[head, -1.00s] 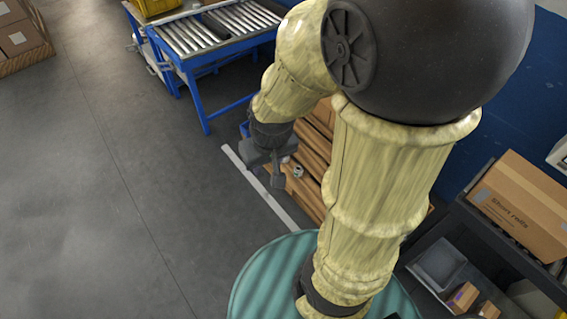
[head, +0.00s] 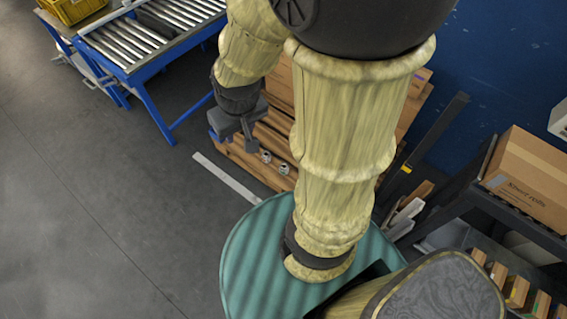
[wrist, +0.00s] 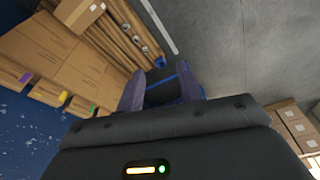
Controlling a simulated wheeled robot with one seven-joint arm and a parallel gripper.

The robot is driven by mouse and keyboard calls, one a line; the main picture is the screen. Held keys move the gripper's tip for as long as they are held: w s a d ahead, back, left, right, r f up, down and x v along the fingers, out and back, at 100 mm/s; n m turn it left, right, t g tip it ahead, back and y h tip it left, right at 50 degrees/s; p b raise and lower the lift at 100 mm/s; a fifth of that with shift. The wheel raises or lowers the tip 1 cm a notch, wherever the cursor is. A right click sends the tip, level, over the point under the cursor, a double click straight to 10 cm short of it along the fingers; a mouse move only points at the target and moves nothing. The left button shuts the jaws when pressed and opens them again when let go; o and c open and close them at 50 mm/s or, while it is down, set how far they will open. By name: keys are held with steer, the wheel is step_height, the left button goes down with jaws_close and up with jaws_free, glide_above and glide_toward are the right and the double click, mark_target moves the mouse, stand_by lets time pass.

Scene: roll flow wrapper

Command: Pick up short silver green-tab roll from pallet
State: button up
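My gripper (head: 238,128) hangs at the end of my bent arm, in front of and above the pallet stack in the head view. In the wrist view its two fingers (wrist: 158,92) stand apart with no roll between them. Long brown rolls (head: 272,142) lie on the pallet, partly hidden behind my arm. Small silver round ends (head: 266,156) show at the near side of the stack, and also in the wrist view (wrist: 134,37). I cannot make out a green tab on any of them.
A blue-framed roller conveyor (head: 150,40) stands at the upper left. Cartons with coloured labels (wrist: 60,55) sit beside the rolls. A "Short rolls" carton (head: 530,175) rests on a dark rack at right. The floor at left is clear.

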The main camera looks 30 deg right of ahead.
steer(key=shift+w, duration=0.3)
steer(key=shift+o, duration=0.4)
